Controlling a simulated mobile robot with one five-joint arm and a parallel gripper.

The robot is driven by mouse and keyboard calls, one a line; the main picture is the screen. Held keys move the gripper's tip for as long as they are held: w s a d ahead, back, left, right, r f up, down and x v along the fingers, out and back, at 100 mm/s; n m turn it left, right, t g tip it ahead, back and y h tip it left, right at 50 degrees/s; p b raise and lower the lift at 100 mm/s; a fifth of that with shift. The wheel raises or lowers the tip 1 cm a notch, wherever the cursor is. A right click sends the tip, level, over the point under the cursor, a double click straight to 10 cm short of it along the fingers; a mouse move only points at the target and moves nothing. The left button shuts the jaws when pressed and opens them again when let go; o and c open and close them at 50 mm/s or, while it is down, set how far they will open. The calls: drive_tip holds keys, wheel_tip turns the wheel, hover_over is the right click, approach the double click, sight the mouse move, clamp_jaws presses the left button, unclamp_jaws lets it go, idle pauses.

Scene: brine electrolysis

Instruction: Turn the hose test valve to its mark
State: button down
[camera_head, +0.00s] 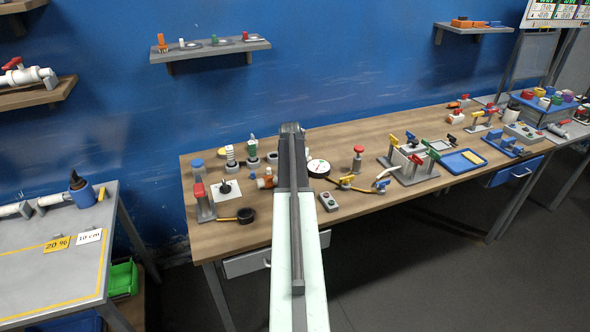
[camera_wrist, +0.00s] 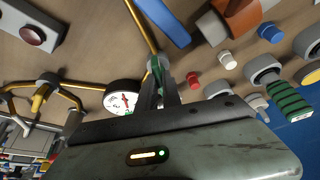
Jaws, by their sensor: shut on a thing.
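My gripper (camera_wrist: 157,82) points down at the bench in the wrist view, its fingers close together on a small green handle (camera_wrist: 154,62). This handle sits by the end of a brass tube (camera_wrist: 141,22) and is mostly covered by the fingers; I take it for the hose test valve's, but cannot be sure. No mark for it can be made out. In the head view my arm covers the fingertips and the handle. A round white gauge (camera_wrist: 125,99) with a red needle is just left of the fingers; it also shows in the head view (camera_head: 318,167).
A grey box with a red button (camera_wrist: 34,33) and a yellow-handled valve (camera_head: 347,181) stand near. Red (camera_wrist: 194,79) and white (camera_wrist: 227,60) caps lie to the right in the wrist view. The wooden bench (camera_head: 245,262) is crowded; a stand of coloured levers (camera_head: 412,160) is farther right.

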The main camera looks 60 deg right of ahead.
drive_tip(key=n, duration=0.3)
drive_tip(key=n+t+y, duration=0.1)
drive_tip(key=n, duration=0.2)
drive_tip(key=shift+s+d+t, duration=0.1)
drive_tip(key=shift+s+t, duration=0.05)
drive_tip(key=shift+t, duration=0.15)
drive_tip(key=shift+n+y, duration=0.3)
drive_tip(key=c, duration=1.5)
unclamp_jaws()
drive_tip(key=p+v, duration=0.7)
drive_tip(key=v, duration=0.1)
drive_tip(key=shift+s, duration=0.1)
